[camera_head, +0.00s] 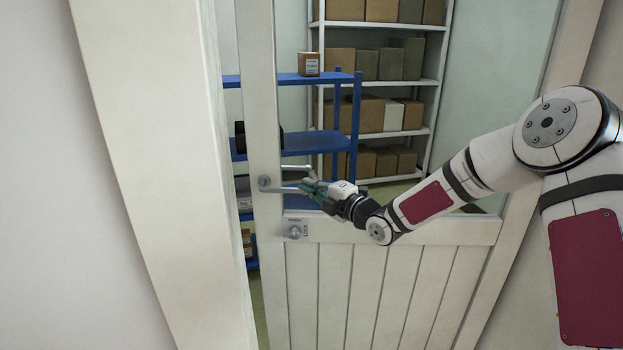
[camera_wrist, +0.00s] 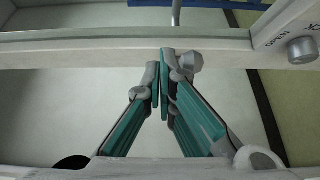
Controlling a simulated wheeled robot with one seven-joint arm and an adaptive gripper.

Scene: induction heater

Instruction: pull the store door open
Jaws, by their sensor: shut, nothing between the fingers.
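The store door (camera_head: 380,228) has a glass upper part and a pale panelled lower part. It stands ajar, with a gap along its left edge through which shelving shows. Its lever handle (camera_head: 265,183) is on the left stile; a second bar shows just above it. My gripper (camera_head: 304,187) is shut and empty, its fingertips close to the handle at the lever's right. In the wrist view the closed teal fingers (camera_wrist: 164,75) meet beside a grey rounded piece (camera_wrist: 190,62), probably part of the handle. I cannot tell whether they touch it.
A lock knob (camera_head: 295,231) with a label sits below the handle; it also shows in the wrist view (camera_wrist: 302,50). The white door frame (camera_head: 155,150) stands at left. Beyond are a blue shelf (camera_head: 310,143) and a white rack (camera_head: 435,100) with boxes.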

